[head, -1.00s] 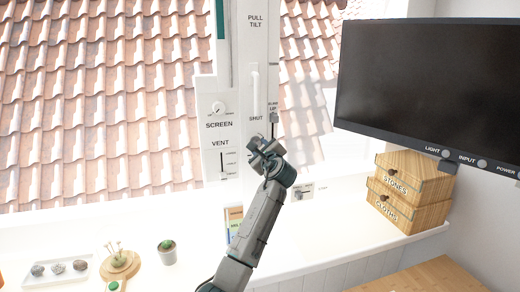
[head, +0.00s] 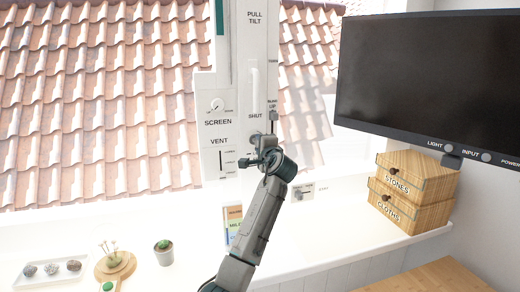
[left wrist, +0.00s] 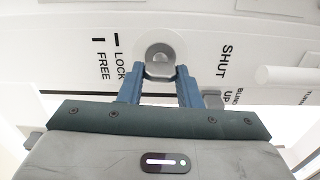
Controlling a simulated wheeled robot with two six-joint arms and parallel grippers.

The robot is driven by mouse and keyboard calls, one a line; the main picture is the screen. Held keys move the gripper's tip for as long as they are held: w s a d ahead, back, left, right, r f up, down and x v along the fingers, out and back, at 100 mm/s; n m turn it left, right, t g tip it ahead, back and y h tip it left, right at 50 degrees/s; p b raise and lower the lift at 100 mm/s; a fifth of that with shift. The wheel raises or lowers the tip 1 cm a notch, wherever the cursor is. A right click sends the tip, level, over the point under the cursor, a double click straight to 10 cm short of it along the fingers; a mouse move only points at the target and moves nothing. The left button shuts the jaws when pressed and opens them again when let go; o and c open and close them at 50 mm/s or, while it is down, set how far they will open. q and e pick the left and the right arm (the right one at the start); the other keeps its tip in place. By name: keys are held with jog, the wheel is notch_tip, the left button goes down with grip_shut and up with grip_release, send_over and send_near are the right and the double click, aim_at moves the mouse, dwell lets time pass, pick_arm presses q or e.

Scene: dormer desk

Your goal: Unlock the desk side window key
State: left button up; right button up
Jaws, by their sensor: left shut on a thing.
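The window key (left wrist: 160,68) is a small grey piece on a round pale plate (left wrist: 160,44) in the white window frame. The words LOCK and FREE, each with a black mark, are printed to its left in the left wrist view. My left gripper (left wrist: 160,76) is shut on the key, with a blue finger on each side of it. In the head view my left gripper (head: 258,146) is at the frame just below the word SHUT and hides most of the key. Which mark the key points to is unclear. My right gripper is not in view.
A white pull handle (head: 255,85) and a blind slider (head: 273,117) are just above the gripper. A SCREEN dial (head: 216,105) and VENT slider (head: 221,162) are to its left. A monitor (head: 430,85) and wooden boxes (head: 415,190) stand right.

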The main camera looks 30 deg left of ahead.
pick_arm(q)
jog(key=shift+n, duration=0.4)
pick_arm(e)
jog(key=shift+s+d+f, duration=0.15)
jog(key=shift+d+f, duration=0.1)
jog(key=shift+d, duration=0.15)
pick_arm(q)
jog(key=o, duration=1)
jog(key=b+v, duration=0.2)
jog(key=v, duration=0.8)
jog(key=shift+s+d+b, duration=0.25)
jog(key=shift+s+b, duration=0.05)
jog(key=shift+s, duration=0.05)
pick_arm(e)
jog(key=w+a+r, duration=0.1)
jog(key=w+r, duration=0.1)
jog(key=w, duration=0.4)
pick_arm(q)
jog(key=shift+f, duration=0.15)
